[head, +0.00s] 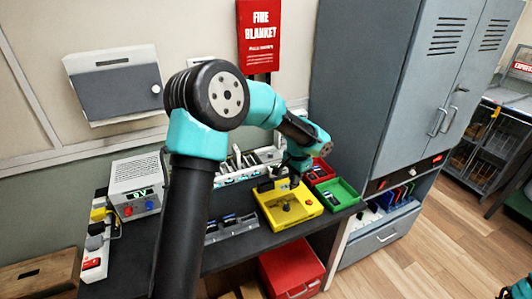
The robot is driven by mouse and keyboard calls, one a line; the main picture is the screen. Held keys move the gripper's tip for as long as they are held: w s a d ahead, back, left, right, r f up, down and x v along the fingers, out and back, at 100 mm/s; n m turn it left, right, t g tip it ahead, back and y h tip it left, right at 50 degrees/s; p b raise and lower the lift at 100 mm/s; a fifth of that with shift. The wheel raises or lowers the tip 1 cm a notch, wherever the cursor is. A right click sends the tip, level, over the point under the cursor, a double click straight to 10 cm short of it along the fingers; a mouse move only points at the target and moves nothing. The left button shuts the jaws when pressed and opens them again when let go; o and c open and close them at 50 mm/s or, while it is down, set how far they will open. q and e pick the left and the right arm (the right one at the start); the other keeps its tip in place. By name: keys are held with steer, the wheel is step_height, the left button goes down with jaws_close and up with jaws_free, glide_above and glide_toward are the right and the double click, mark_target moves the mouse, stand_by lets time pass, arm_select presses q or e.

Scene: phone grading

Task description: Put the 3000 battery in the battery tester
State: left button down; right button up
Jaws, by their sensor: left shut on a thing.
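My left gripper (274,184) reaches down from my arm at the back edge of the yellow box (290,218), which looks like the battery tester. The gripper is shut on a small dark thing that looks like a battery; it is largely hidden and no label can be read. I cannot tell whether it touches the box. The yellow box is open on top, with a dark round part and a small red part inside. Only a teal and black piece of my right arm shows at the bottom right corner; its gripper is out of the picture.
A grey rack (232,229) with dark pieces stands left of the yellow box. A red tray (318,172) and a green tray (337,194) are to its right. A grey power supply (136,184) stands at the left. A tall grey cabinet (400,80) bounds the right side.

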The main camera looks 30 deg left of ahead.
arm_select(q)
steer(key=a+r+m, duration=0.1)
steer(key=a+r, duration=0.1)
steer(key=a, duration=0.4)
steer(key=w+a+r+m, duration=0.1)
steer(key=a+r, duration=0.1)
steer(key=a, duration=0.5)
steer(key=shift+w+r, duration=0.2)
steer(key=shift+r, duration=0.2)
steer(key=shift+d+f, duration=0.1)
steer(key=shift+f, duration=0.05)
steer(key=shift+f, duration=4)
steer(key=shift+f, duration=2.15)
steer(key=c, duration=1.2)
jaws_free()
steer(key=shift+r, duration=0.1)
step_height(320, 180, up, 17)
